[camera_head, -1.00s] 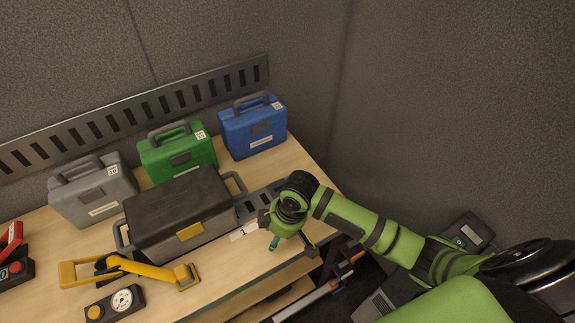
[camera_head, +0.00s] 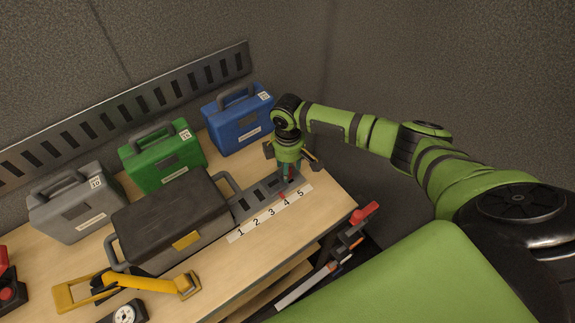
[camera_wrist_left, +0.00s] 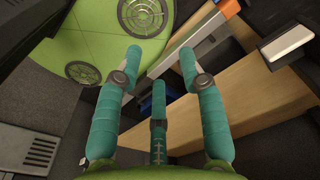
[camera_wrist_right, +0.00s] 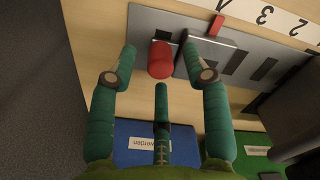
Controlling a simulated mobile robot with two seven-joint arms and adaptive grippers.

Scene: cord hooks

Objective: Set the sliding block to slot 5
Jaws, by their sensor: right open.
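A grey slotted rail (camera_head: 262,194) lies on the table beside a strip numbered 1 to 5 (camera_head: 271,212). The sliding block (camera_wrist_right: 222,62) is a grey piece on the rail with a red pointer (camera_wrist_right: 216,25), which is near number 4. The pointer also shows in the head view (camera_head: 283,195). A red cylindrical knob (camera_wrist_right: 160,60) shows between the fingers of my right gripper (camera_wrist_right: 155,58), which is open above the rail's right end. I cannot tell whether the fingers touch the knob. My left gripper (camera_wrist_left: 161,57) is open and empty, away from the rail.
A black-lidded toolbox (camera_head: 172,220) stands against the rail's left end. Blue (camera_head: 238,122), green (camera_head: 163,157) and grey (camera_head: 80,203) cases stand behind. A yellow-handled tool (camera_head: 130,284) lies in front. The table's right edge is close to the rail.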

